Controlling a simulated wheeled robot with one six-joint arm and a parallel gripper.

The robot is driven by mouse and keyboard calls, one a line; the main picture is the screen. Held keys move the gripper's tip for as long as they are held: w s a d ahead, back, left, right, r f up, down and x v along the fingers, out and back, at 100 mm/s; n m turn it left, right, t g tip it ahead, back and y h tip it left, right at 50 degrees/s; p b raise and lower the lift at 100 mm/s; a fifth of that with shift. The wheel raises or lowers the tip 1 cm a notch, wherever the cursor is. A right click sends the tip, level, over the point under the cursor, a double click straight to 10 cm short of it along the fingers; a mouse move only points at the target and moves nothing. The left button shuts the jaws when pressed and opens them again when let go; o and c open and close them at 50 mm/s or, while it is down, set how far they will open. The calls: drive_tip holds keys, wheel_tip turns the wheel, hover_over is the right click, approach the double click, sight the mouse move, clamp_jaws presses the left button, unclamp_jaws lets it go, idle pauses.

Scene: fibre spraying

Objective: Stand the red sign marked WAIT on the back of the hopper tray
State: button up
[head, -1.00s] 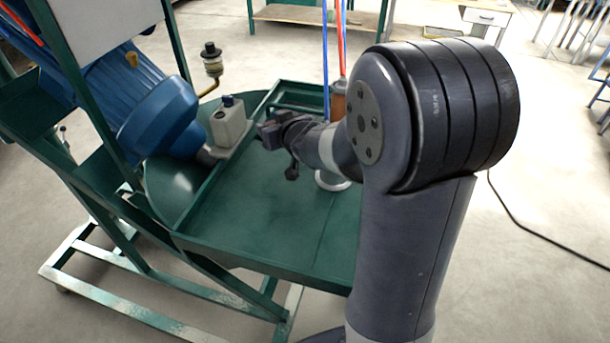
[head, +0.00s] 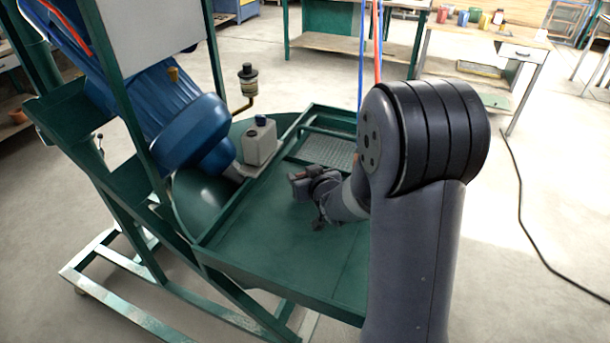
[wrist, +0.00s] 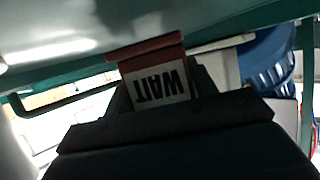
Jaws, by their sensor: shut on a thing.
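My gripper (head: 303,184) is over the green hopper tray (head: 262,262), near the middle of its floor. It is shut on the red sign marked WAIT (wrist: 157,82). In the wrist view the sign has a white face with black letters, reads upside down, and sits between my dark fingers. In the head view the sign is mostly hidden by my gripper. In the wrist view a green surface (wrist: 190,22) crosses the top, close to the sign's red edge. I cannot tell whether they touch.
A grey canister (head: 260,143) with a dark cap stands at the tray's left rim. A perforated plate (head: 325,152) lies towards the tray's far end. A blue motor-like body (head: 192,135) is on the left. A cable (head: 532,245) lies on the floor at right.

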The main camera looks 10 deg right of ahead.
drive_tip(key=shift+s+f+b, duration=0.1)
drive_tip(key=shift+f+b, duration=0.5)
drive_tip(key=o, duration=1)
drive_tip(key=shift+s+f, duration=0.15)
drive_tip(key=shift+f, duration=0.1)
drive_tip(key=shift+r, duration=0.1)
drive_tip(key=shift+r+p, duration=0.55)
drive_tip(key=shift+p, duration=0.3)
drive_tip(key=v, duration=1.1)
drive_tip(key=shift+s+d+r, duration=0.1)
drive_tip(key=shift+s+r, duration=0.1)
drive_tip(key=shift+r, duration=0.2)
